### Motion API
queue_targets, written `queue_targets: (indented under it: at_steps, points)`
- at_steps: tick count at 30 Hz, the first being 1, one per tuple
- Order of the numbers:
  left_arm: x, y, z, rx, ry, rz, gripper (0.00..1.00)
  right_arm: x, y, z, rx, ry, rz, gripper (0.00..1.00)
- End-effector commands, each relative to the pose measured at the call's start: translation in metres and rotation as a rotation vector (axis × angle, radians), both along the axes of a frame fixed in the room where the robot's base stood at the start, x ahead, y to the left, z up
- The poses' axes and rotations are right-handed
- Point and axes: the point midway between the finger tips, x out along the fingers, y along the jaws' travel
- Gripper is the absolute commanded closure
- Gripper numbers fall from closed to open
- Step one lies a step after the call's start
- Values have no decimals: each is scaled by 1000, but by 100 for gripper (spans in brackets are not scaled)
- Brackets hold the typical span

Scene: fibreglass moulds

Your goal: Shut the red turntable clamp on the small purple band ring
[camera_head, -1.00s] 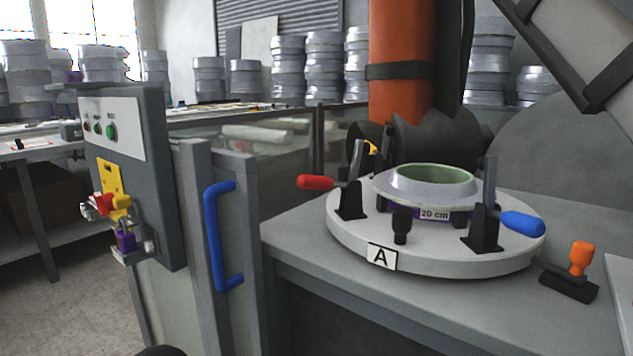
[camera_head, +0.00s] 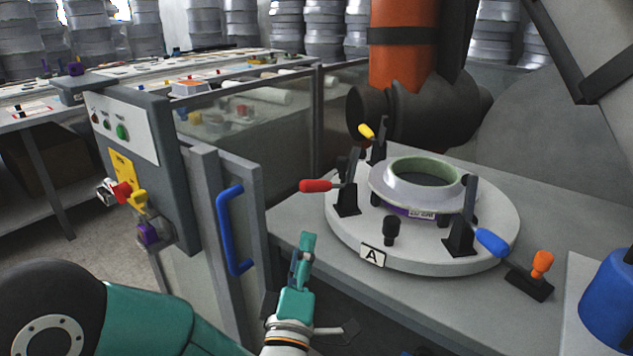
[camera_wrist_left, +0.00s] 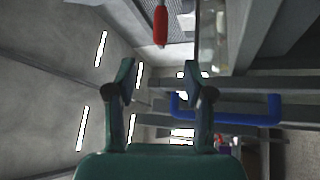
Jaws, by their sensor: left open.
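The red clamp's handle (camera_head: 316,185) sticks out level to the left of the round turntable (camera_head: 345,245) marked A. Its dark arm (camera_head: 354,165) stands upright beside the ring, not over it. The ring (camera_head: 384,188), pale with a green inside and a purple band (camera_head: 400,211) low down, sits in the turntable's middle. My left gripper (camera_head: 308,240) is in front of the turntable's left edge, below the red handle and apart from it. In the left wrist view its fingers (camera_wrist_left: 160,72) are open and empty, with the red handle (camera_wrist_left: 160,26) beyond them. My right gripper is out of view.
A blue clamp handle (camera_head: 492,243) and a yellow one (camera_head: 366,131) are on the turntable. A cabinet with a blue door handle (camera_head: 232,230) stands close left of my gripper. An orange-handled tool (camera_head: 541,265) is on the bench at right.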

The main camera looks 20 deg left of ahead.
Motion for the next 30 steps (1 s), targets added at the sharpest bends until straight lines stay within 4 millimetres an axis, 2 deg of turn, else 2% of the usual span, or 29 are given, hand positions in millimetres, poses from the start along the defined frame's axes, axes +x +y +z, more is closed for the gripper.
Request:
queue_targets:
  at_steps: [18, 24, 30]
  points:
    - [117, 22, 36, 3, 3, 2, 48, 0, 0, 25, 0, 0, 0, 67]
    - [139, 25, 42, 4, 3, 0, 48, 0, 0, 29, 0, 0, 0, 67]
    - [145, 27, 43, 4, 4, -1, 48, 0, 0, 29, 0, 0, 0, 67]
